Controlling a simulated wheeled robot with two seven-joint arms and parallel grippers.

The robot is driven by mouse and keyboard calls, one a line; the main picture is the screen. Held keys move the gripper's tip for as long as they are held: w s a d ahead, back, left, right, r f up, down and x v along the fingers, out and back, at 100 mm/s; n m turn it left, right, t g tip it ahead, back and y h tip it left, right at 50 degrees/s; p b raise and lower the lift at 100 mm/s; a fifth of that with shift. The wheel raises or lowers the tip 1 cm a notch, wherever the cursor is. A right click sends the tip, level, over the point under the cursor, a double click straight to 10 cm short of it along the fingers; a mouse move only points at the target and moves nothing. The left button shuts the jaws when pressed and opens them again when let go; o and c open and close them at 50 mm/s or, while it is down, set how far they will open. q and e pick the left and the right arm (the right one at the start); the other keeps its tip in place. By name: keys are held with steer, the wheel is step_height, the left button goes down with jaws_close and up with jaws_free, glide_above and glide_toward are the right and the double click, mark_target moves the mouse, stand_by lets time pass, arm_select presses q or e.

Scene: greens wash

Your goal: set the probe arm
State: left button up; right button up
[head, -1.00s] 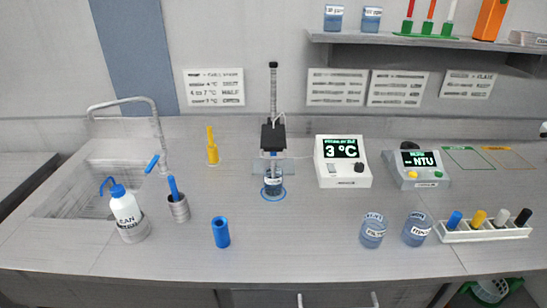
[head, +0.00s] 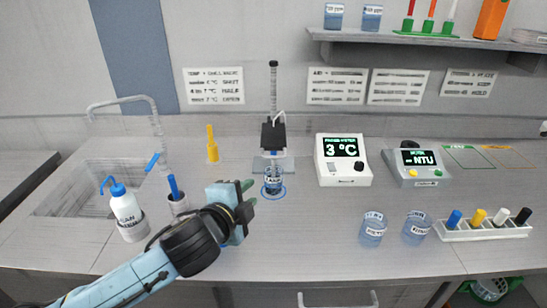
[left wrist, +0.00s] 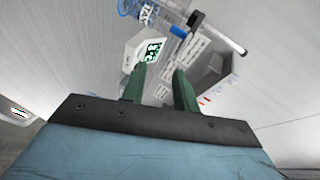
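The probe stand is a grey post with a black clamp block (head: 273,136) at the back middle of the bench. A thin probe hangs from the block toward a small labelled beaker (head: 272,180) on a blue ring. My left gripper (head: 252,193) is open and empty, in front and to the left of the beaker, apart from it. In the left wrist view its two green fingers (left wrist: 160,74) are spread with nothing between them. The beaker (left wrist: 150,12) shows there at the top. The meter (head: 343,160) behind to the right reads 3 °C. My right gripper is out of view.
A wash bottle (head: 125,212) and a grey holder with a blue-handled tool (head: 176,197) stand left, near the sink. Two beakers (head: 373,229) (head: 417,228) and a vial rack (head: 485,232) stand right. A turbidity meter (head: 416,166) is behind. The front middle is clear.

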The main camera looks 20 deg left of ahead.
mark_target(273, 158)
arm_select(q)
steer(key=w, duration=0.5)
steer(key=w+d+m, duration=0.1)
steer(key=w, duration=0.4)
steer(key=w+m, duration=0.1)
steer(key=w, duration=0.4)
steer(key=shift+d+t+h, duration=0.3)
steer(key=shift+t+h, duration=0.1)
jaws_close()
